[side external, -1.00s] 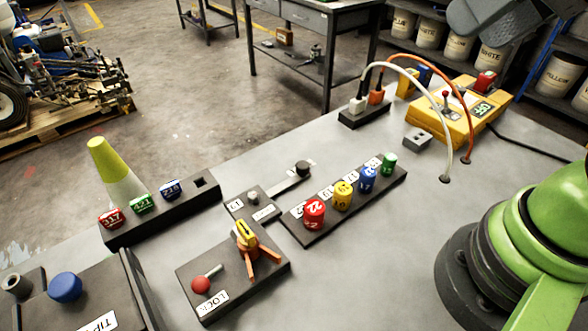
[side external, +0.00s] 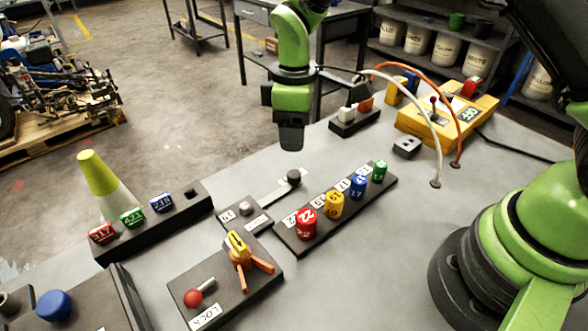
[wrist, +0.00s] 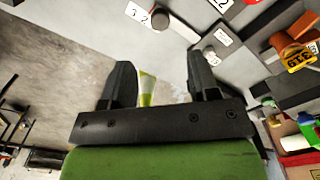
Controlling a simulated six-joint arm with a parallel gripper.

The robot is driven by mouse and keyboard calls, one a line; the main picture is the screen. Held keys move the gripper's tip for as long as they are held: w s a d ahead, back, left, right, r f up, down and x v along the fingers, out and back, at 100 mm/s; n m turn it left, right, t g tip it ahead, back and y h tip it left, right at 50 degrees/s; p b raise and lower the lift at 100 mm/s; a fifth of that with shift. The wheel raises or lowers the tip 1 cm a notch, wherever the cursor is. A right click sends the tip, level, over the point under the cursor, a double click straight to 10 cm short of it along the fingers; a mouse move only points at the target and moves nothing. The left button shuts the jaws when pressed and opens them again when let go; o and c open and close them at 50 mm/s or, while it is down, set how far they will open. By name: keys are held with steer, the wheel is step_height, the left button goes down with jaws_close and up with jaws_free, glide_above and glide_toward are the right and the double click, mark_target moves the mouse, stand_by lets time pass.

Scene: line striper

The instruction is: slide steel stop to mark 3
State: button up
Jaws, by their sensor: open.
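A round dark grey-topped knob (side external: 294,177), which looks like the steel stop, stands on a narrow pale slide strip (side external: 272,192) at the table's far edge. In the wrist view the knob (wrist: 160,18) is beside a label (wrist: 138,12) reading 3 and 2; the 3 is farther from the knob. My gripper (side external: 290,138) hangs above and slightly beyond the knob, apart from it. In the wrist view my gripper (wrist: 160,78) has its two fingers wide apart, with nothing held between them.
A block with a smaller silver knob (side external: 246,208) joins the strip's near end. A rack of coloured cylinders (side external: 333,205) lies to the right. A lock block (side external: 225,290) is in front. A rail of coloured tags (side external: 132,217) and a cone (side external: 100,175) are left.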

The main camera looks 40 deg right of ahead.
mark_target(294, 173)
step_height(294, 173, down, 10)
stand_by(0.5)
steer(key=shift+c, duration=0.2)
